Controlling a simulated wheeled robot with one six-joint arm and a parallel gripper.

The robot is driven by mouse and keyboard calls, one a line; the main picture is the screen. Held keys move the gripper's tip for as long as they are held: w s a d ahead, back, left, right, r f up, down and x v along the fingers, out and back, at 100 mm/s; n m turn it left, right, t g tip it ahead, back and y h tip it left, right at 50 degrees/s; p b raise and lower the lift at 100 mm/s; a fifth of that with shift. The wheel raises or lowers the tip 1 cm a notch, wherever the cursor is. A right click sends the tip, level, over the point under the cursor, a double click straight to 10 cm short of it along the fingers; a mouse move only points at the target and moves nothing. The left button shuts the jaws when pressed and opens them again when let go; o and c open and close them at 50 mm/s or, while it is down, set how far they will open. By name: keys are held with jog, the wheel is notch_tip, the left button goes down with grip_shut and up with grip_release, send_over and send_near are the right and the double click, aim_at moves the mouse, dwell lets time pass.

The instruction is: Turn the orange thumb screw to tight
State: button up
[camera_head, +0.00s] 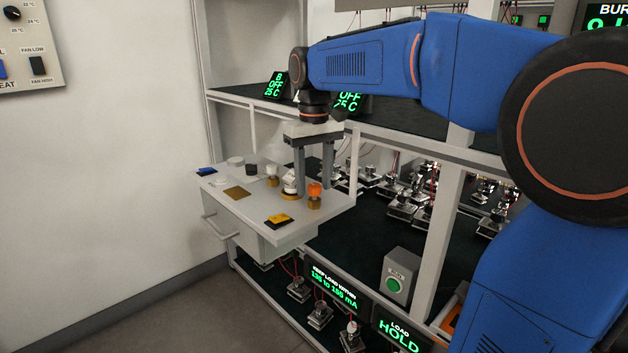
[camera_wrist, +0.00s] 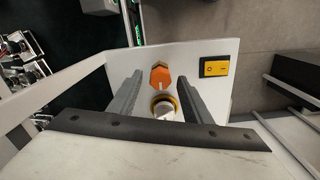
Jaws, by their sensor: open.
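The orange thumb screw (camera_head: 314,189) stands upright on a brass base on the white panel (camera_head: 250,213), near the panel's right end. In the wrist view the screw (camera_wrist: 160,78) has a light pointer line on its orange head. My gripper (camera_head: 313,190) is open, with its two grey fingers pointing down at the panel. In the wrist view my gripper (camera_wrist: 155,88) has its fingers on either side of a white knob (camera_wrist: 163,107) with a yellow ring, and the orange screw lies just beyond it. I cannot tell whether the fingertips touch anything.
A yellow rocker switch (camera_head: 279,221) sits near the panel's front right corner. A blue switch (camera_head: 206,171) and several other knobs are farther left. The rack (camera_head: 340,129) with its uprights stands close behind the panel. A grey box with a green button (camera_head: 394,286) stands at the right.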

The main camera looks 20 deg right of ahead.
jog(key=c, duration=1.1)
jog(key=shift+o, duration=0.2)
jog(key=m, duration=0.8)
jog(key=shift+d+m, duration=0.1)
jog(key=shift+m, duration=0.2)
jog(key=m, duration=0.4)
jog(key=shift+s+m, duration=0.1)
jog(key=shift+m, duration=2.4)
